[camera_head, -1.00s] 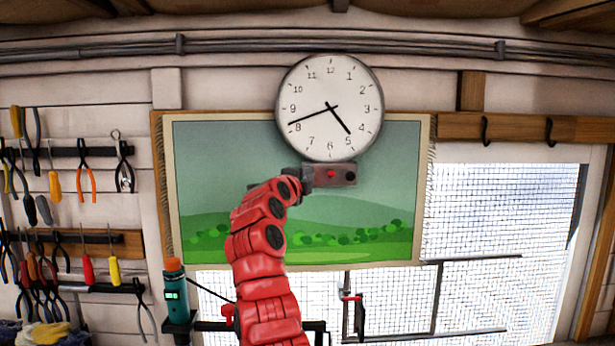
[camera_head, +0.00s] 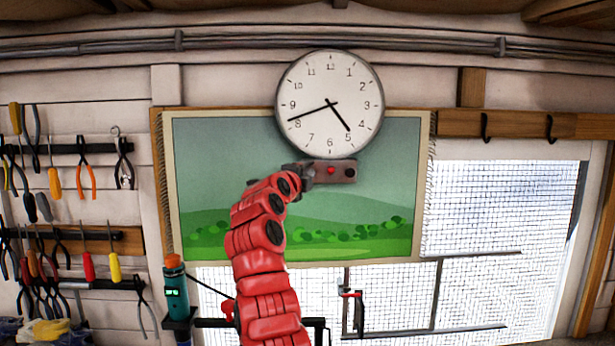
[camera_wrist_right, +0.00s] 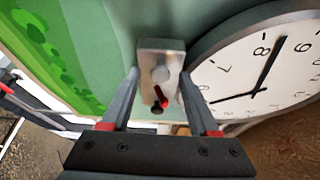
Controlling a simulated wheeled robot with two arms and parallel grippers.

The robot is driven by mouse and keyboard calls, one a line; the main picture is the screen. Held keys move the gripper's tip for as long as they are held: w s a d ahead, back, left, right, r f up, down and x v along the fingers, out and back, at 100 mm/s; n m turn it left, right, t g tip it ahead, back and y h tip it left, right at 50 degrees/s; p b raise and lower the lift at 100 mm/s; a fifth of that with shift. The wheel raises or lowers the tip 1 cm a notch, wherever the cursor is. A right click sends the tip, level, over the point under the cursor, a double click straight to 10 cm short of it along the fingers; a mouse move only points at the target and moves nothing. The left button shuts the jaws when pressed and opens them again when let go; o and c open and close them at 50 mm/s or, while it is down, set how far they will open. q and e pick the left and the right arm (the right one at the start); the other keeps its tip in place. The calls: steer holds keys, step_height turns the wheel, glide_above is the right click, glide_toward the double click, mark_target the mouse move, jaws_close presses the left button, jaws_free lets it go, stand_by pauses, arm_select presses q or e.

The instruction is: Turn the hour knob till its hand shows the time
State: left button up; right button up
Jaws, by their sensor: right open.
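The round white wall clock (camera_head: 352,88) has a short hand between 4 and 5 and a long hand close to 8. Part of its face shows in the right wrist view (camera_wrist_right: 285,75). Below it is a small grey control box (camera_head: 343,165) with a red part (camera_head: 331,170) in its middle and a dark knob (camera_head: 350,172) at its right. My right gripper (camera_head: 308,174) is at the box's left end. No label tells which knob is the hour knob. My left gripper is out of view.
A landscape picture (camera_head: 210,150) hangs behind the arm. Pliers and screwdrivers (camera_head: 85,180) hang on racks at the left. A bright mesh window (camera_head: 490,230) is at the right, with hooks (camera_head: 486,128) above it.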

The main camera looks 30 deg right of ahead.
steer(key=b+v, duration=0.7)
steer(key=v, duration=1)
steer(key=shift+a+b, duration=0.15)
steer(key=shift+b, duration=0.25)
steer(key=shift+s, duration=0.1)
